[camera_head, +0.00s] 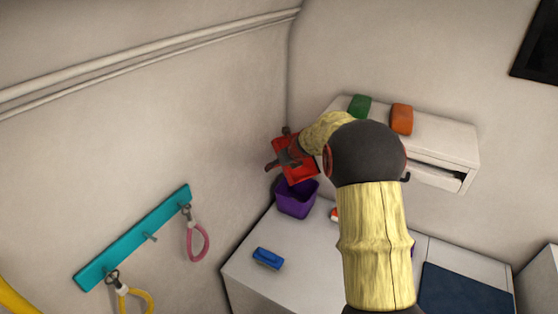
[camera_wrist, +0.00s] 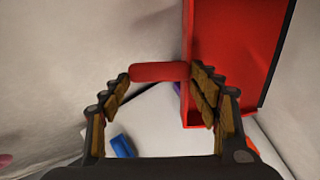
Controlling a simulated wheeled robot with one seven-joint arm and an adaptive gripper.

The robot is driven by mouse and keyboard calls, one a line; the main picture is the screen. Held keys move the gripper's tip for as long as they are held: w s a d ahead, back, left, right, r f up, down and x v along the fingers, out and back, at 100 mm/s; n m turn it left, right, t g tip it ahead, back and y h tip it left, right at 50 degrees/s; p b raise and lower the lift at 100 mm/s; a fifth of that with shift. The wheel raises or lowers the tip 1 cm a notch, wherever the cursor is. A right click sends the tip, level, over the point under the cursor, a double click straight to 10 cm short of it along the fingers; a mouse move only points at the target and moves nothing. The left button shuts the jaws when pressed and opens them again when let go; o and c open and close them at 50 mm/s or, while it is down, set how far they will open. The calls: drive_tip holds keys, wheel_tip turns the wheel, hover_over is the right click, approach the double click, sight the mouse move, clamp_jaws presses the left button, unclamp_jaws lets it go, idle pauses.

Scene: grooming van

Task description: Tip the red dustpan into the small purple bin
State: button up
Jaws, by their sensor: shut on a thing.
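The red dustpan (camera_head: 301,171) is held up in the back corner, above the small purple bin (camera_head: 296,203). My gripper (camera_head: 286,158) is on the dustpan. In the wrist view, the red handle (camera_wrist: 160,72) lies between the fingertips of my gripper (camera_wrist: 160,82), and the red pan (camera_wrist: 232,55) extends to the right. The purple bin stands upright on the white counter, its far rim partly hidden by the dustpan. In the wrist view, only a small purple patch shows beside the pan. I cannot tell whether anything lies in the dustpan or bin.
A blue brush (camera_head: 268,258) lies on the white counter (camera_head: 300,270) in front of the bin. A white wall unit (camera_head: 440,140) with a green block (camera_head: 359,106) and an orange block (camera_head: 402,119) is to the right. A teal hook rail (camera_head: 135,238) hangs at left.

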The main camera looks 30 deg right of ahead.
drive_tip(key=shift+w+r+g+p, duration=0.2)
drive_tip(key=shift+r+g+p, duration=0.4)
drive_tip(key=shift+p, duration=3.9)
drive_tip(key=p, duration=0.3)
drive_tip(key=g+p, duration=0.1)
drive_tip(key=p, duration=0.2)
drive_tip(key=shift+w+r+p, duration=0.25)
drive_tip(key=shift+w+p, duration=0.05)
drive_tip(key=shift+p, duration=0.05)
drive_tip(key=shift+w+a+f+g+b, duration=0.1)
drive_tip(key=shift+w+g+b, duration=0.3)
drive_tip(key=shift+g, duration=0.6)
drive_tip(key=shift+w+r+g, duration=0.25)
drive_tip(key=shift+r+g, duration=0.05)
drive_tip(key=shift+w+r+g, duration=0.2)
drive_tip(key=shift+w+g, duration=0.1)
drive_tip(key=shift+g, duration=0.4)
drive_tip(key=shift+w+r+g, duration=0.2)
drive_tip(key=shift+w+g, duration=0.05)
drive_tip(key=shift+g, duration=0.45)
drive_tip(key=shift+r+g, duration=0.15)
drive_tip(key=shift+g, duration=0.15)
